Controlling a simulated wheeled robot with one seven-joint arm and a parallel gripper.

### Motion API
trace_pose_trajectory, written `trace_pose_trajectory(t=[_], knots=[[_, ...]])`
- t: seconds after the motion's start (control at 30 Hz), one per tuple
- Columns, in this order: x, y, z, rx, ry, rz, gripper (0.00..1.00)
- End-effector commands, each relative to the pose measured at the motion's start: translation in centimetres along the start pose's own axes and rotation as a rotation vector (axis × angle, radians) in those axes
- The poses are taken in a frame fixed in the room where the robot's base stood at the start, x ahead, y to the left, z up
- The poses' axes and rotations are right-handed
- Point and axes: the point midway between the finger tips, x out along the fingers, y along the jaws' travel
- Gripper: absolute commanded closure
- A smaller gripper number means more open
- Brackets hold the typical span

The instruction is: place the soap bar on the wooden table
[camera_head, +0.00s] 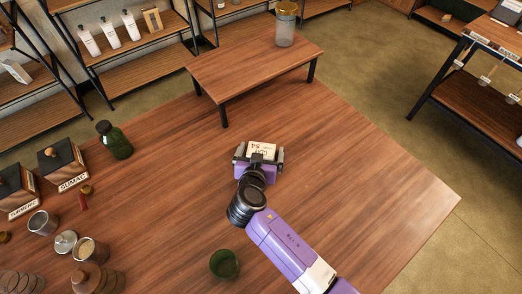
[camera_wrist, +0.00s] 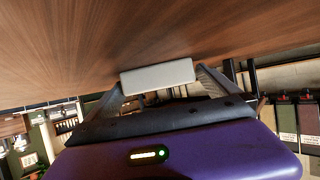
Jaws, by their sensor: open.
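The soap bar (camera_head: 262,150), a pale block with red and dark print, is at the middle of the large wooden table (camera_head: 350,185). In the wrist view it shows as a plain white block (camera_wrist: 158,77) close to the wood surface. My gripper (camera_head: 259,158) is open, with one finger on each side of the bar. In the wrist view the fingers of my gripper (camera_wrist: 160,84) stand very near the bar's two ends. The bar seems to rest on the table, but its underside is hidden.
A small raised wooden stand (camera_head: 250,65) holds a gold-lidded jar (camera_head: 285,25) at the back. A green bottle (camera_head: 114,140), wooden boxes and tins crowd the left side. A green cup (camera_head: 224,264) stands near the front. The table's right side is clear.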

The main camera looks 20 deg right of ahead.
Motion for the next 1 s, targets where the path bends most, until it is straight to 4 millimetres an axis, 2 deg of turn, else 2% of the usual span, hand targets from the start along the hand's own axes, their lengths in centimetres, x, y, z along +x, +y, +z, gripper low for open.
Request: trace_pose_trajectory(t=[0.17,0.5,0.7,0.83,1.0], knots=[[-0.8,0.0,-0.1,-0.001,0.000,-0.001,0.00],[-7.5,-0.1,-0.1,-0.001,0.001,-0.003,0.00],[-10.7,-0.1,-0.1,0.000,0.000,-0.002,0.00],[-11.8,0.0,-0.2,-0.001,0.001,-0.001,0.00],[-12.2,0.0,-0.2,-0.001,0.000,0.001,0.00]])
